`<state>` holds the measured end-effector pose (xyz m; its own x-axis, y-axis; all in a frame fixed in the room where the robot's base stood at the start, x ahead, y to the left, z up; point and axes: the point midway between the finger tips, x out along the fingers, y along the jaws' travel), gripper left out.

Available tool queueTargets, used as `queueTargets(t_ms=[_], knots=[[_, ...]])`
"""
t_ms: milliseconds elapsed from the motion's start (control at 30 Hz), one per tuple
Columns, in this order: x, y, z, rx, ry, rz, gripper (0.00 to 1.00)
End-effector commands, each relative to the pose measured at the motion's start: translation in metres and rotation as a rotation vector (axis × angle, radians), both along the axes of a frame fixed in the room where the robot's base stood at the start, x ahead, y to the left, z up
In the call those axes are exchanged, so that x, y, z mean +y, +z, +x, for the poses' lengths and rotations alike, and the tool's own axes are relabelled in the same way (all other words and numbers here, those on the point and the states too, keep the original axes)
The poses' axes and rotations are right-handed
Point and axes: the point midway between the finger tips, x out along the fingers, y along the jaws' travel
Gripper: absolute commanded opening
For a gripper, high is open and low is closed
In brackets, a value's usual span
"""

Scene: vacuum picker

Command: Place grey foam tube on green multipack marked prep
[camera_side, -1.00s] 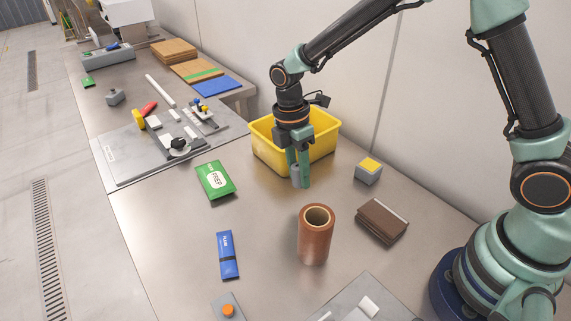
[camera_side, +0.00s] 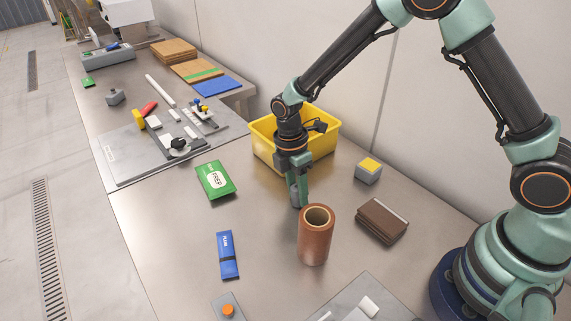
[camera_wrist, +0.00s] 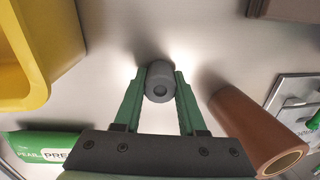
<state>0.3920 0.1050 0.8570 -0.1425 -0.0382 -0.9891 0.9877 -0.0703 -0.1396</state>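The grey foam tube (camera_wrist: 161,82) is a short dark-grey cylinder between my gripper's fingertips. In the side view the tube (camera_side: 294,190) sits at the finger ends, partly covered by a finger. My gripper (camera_side: 299,197) points down in front of the yellow bin, just behind the copper-brown roll. In the wrist view both green fingers of my gripper (camera_wrist: 159,84) touch the tube's sides. I cannot tell its exact height above the table. The green multipack marked PREP (camera_side: 215,180) lies flat, left of my gripper; the wrist view shows its edge (camera_wrist: 30,148) at lower left.
The yellow bin (camera_side: 262,150) stands behind my gripper. The copper-brown roll (camera_side: 314,245) stands upright close in front. A grey-yellow block (camera_side: 369,170) and a brown wallet-like item (camera_side: 382,221) lie right; a blue packet (camera_side: 228,255) lies front left. The table between multipack and gripper is clear.

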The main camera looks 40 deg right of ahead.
Motion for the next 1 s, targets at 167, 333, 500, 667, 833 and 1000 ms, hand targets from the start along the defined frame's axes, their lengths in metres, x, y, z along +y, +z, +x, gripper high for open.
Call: queueTargets(t_ms=[167,333,500,667,833,1000], knots=[[0.000,0.000,0.000,0.000,0.000,0.000,0.70],[0.000,0.000,0.000,0.000,0.000,0.000,0.70],[0.000,0.007,0.001,-0.001,0.000,0.000,0.70],[0.001,0.032,0.006,-0.005,-0.001,0.002,0.70],[0.000,0.067,0.012,-0.005,-0.001,0.002,0.70],[0.001,0.097,0.015,-0.003,0.000,0.002,0.70]])
